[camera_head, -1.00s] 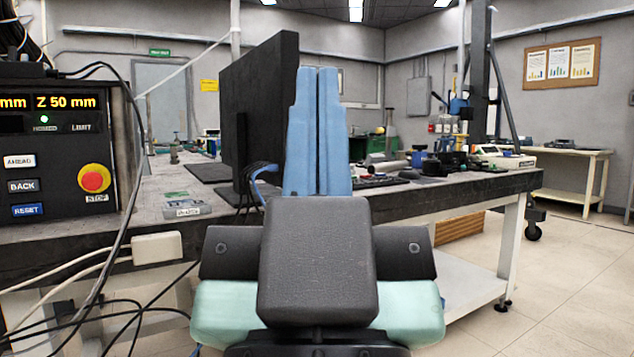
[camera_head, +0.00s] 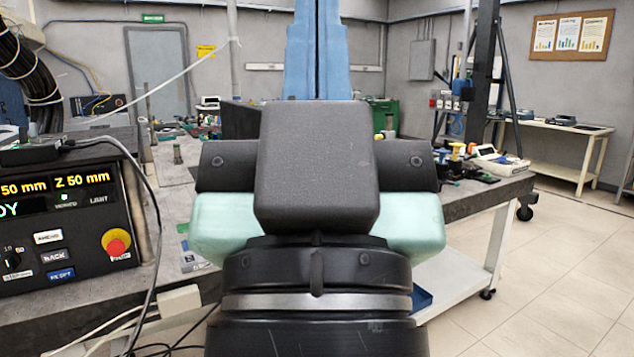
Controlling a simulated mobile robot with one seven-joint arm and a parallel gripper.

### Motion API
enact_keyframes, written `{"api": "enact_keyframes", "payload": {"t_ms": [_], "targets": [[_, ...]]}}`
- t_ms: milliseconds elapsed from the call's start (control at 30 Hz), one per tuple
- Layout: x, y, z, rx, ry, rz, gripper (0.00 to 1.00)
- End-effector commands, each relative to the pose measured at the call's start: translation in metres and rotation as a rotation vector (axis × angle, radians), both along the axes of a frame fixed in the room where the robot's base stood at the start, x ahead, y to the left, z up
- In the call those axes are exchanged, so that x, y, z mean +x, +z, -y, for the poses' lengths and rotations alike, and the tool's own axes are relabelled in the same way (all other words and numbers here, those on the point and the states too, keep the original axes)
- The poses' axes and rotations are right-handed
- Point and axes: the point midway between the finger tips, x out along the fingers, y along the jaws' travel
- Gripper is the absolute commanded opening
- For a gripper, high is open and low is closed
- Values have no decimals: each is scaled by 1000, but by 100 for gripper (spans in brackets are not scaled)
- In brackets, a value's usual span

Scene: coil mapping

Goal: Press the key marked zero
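A black control box (camera_head: 75,225) stands at the far left, cut off by the picture's edge. Its amber readout (camera_head: 82,180) shows "Z 50 mm". Below it are a white key (camera_head: 47,236), a dark key marked BACK (camera_head: 53,257), a blue key (camera_head: 61,275) and a red stop button (camera_head: 117,246) on a yellow collar. I cannot make out a key marked zero. My raised arm fills the middle, with dark, mint and blue parts; it is apart from the box in the picture. I cannot make out my gripper's fingertips.
A black cable (camera_head: 150,185) hangs over the box's right side. The bench (camera_head: 455,203) runs to the right behind my arm, with tools and instruments on it. A side table (camera_head: 560,128) stands at the back right. Pale floor (camera_head: 560,270) is open at the right.

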Motion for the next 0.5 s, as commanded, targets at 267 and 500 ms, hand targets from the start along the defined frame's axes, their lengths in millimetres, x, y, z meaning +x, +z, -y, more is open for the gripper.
{"api": "enact_keyframes", "payload": {"t_ms": [267,500], "targets": [[0,115,0,-1,1,0,0],[0,191,0,0,1,0,0]]}}
